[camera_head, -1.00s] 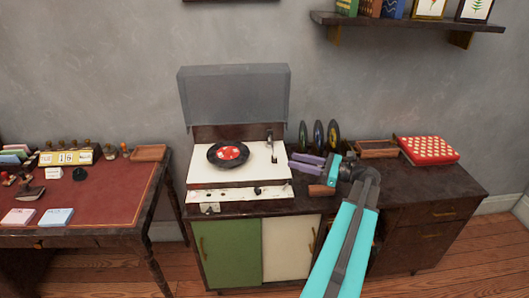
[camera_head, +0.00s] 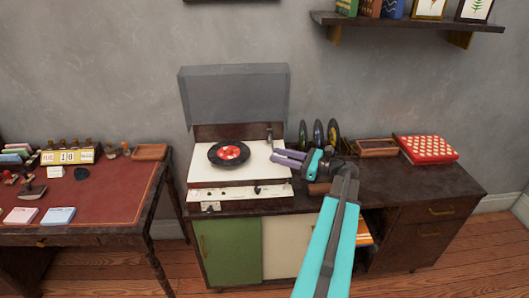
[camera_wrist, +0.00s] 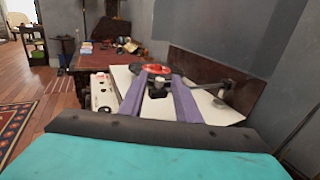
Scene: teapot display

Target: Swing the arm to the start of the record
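The record player (camera_head: 205,175) stands with its lid up on the cabinet, and a black record with a red label (camera_head: 230,152) lies on it. The tone arm (camera_head: 269,134) is at the right of the deck, partly hidden by my gripper in the head view. It also shows in the wrist view (camera_wrist: 222,86), right of the fingers. My gripper (camera_head: 275,157) has its purple fingers over the deck's right side, right of the record. In the wrist view the fingers (camera_wrist: 158,78) are apart. A small dark piece shows between them; I cannot tell whether they touch it.
Several records (camera_head: 318,133) stand upright behind my gripper. A wooden tray (camera_head: 376,147) and a red dotted box (camera_head: 428,149) are to the right. The raised lid (camera_head: 232,95) closes off the back. A desk (camera_head: 100,190) stands at the left.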

